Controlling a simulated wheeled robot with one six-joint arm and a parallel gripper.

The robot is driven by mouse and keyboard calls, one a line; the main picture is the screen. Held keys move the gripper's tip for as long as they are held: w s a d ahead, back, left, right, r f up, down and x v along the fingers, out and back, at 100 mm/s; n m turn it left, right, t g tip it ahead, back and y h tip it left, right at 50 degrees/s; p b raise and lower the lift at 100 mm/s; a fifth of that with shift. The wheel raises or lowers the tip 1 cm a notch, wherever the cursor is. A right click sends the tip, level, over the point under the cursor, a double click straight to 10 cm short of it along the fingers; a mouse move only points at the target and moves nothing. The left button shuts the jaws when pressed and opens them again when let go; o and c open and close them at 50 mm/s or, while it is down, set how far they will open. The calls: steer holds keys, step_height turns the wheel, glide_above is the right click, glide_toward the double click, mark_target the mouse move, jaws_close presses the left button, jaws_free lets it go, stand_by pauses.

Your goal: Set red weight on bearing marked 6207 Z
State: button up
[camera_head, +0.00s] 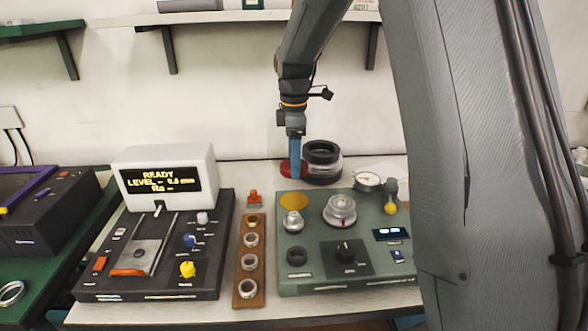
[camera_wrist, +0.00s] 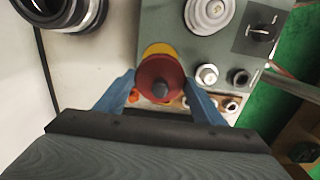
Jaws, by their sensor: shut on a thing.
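My gripper (camera_head: 296,168) has blue fingers and is shut on the red weight (camera_head: 285,169), a round red disc partly hidden behind a finger in the head view. In the wrist view, the red weight (camera_wrist: 150,72) with a dark centre sits between the fingertips of my gripper (camera_wrist: 160,80). It hangs over the bench near the back edge of the green device (camera_head: 310,270). Several metal rings lie in a wooden strip (camera_head: 240,270) left of that device. I cannot read any 6207 Z marking on a ring.
A stack of dark and silver rings (camera_head: 322,165) stands behind the green device. A yellow disc (camera_head: 293,201), a silver stepped part (camera_head: 340,208) and a dial gauge (camera_head: 367,181) are on or by the device. A black tester (camera_head: 215,270) with a display stands left.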

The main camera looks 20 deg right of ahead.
steer(key=shift+r+p, duration=2.55)
steer(key=shift+r, duration=0.85)
steer(key=shift+d, duration=0.1)
steer(key=s+d+f+m+p, duration=0.4)
steer(key=s+d+p, duration=0.3)
steer(key=s+d, duration=0.3)
steer(key=b, duration=0.5)
glide_above(342, 200)
steer(key=shift+f, duration=2.95)
steer(key=shift+f+p, duration=0.2)
steer(key=shift+p, duration=0.6)
steer(key=shift+f, duration=0.6)
